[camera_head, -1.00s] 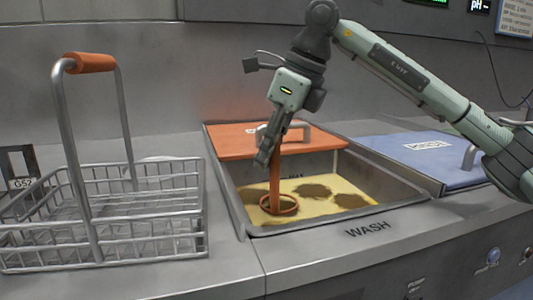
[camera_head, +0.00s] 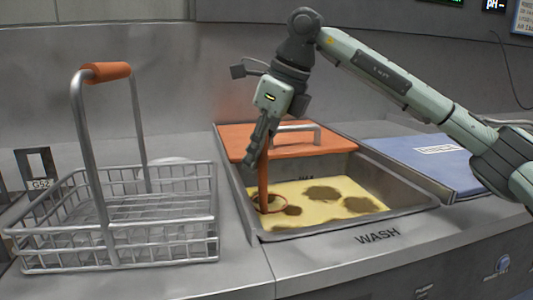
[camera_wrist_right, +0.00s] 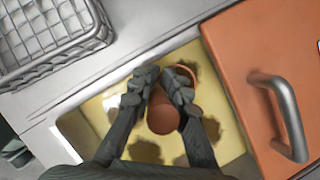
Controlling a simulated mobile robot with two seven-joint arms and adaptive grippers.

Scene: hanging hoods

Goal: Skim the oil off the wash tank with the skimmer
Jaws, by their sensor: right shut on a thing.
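The wash tank (camera_head: 403,213) is a steel basin marked WASH, with yellowish liquid (camera_head: 315,215) in it. Several dark brown oil patches lie on the liquid, including one (camera_head: 322,193) near the middle and one (camera_head: 361,205) to the right. The orange skimmer (camera_head: 263,182) stands nearly upright at the tank's left side, its ring at the liquid surface. My right gripper (camera_head: 258,150) is shut on the skimmer's handle from above. My left gripper is out of view.
An orange lid (camera_head: 240,140) with a bar handle covers the tank's back part. A wire basket (camera_head: 165,250) with an orange-gripped handle stands close left. A blue lid (camera_head: 415,168) lies to the right. A grey holder marked G52 (camera_head: 38,160) is at far left.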

